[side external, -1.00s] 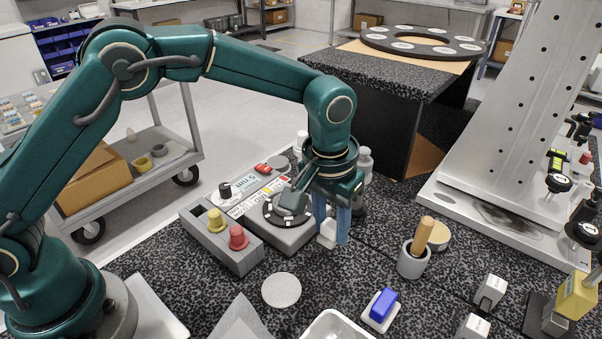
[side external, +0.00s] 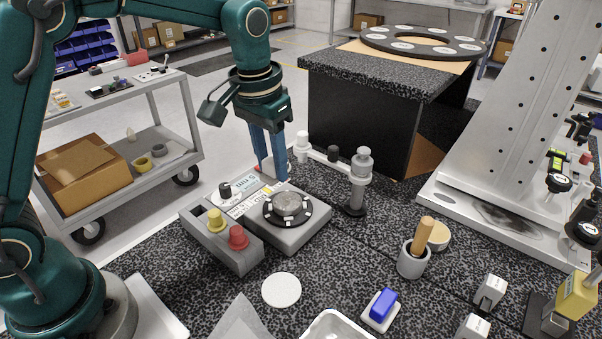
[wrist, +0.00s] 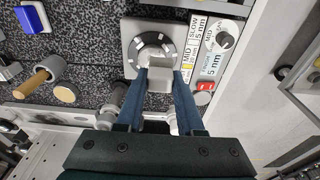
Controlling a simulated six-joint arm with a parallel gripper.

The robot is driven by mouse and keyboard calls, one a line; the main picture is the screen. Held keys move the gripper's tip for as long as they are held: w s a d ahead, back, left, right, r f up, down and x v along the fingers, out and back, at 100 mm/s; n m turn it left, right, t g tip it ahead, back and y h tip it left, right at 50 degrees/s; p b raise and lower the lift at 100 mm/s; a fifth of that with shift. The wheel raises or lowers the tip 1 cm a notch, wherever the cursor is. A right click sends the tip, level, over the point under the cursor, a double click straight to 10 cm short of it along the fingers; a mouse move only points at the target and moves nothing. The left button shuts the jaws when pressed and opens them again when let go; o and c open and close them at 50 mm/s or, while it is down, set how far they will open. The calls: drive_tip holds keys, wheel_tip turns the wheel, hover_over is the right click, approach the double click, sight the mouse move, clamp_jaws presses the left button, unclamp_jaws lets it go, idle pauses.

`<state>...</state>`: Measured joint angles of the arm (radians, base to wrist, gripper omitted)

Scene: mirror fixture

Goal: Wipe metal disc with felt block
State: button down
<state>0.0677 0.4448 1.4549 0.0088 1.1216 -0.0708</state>
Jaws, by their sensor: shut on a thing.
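A round grey metal disc (side external: 288,205) sits in a black ring with white marks on a grey box-shaped station. In the wrist view the disc (wrist: 152,50) lies just beyond my fingertips. My gripper (side external: 273,175), with blue fingers, points down at the back of the station in the side view. In the wrist view my gripper (wrist: 161,82) is shut on a pale block (wrist: 160,77), which I take as the felt block. The block overlaps the near edge of the ring there; I cannot tell whether it touches.

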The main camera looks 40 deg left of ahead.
sight(273, 166)
drive_tip(key=c, duration=1.3)
unclamp_jaws()
clamp_jaws()
drive_tip(key=r, duration=0.1)
drive_tip(key=s+d+r, duration=0.1)
drive_tip(key=shift+s+d+r, duration=0.1)
drive_tip(key=shift+d+r, duration=0.15)
drive_tip(key=shift+r, duration=0.05)
drive_tip(key=shift+f, duration=3.3)
drive_tip(key=shift+w+f, duration=0.4)
drive_tip(key=shift+f, duration=0.3)
drive_tip(key=shift+w+f, duration=0.1)
drive_tip(key=shift+w, duration=2.65)
drive_tip(key=shift+s, duration=3.15)
drive_tip(key=shift+w+a, duration=0.1)
drive_tip(key=shift+a, duration=0.05)
drive_tip(key=shift+w, duration=3)
drive_tip(key=shift+s, duration=3.1)
drive_tip(key=shift+r, duration=4.15)
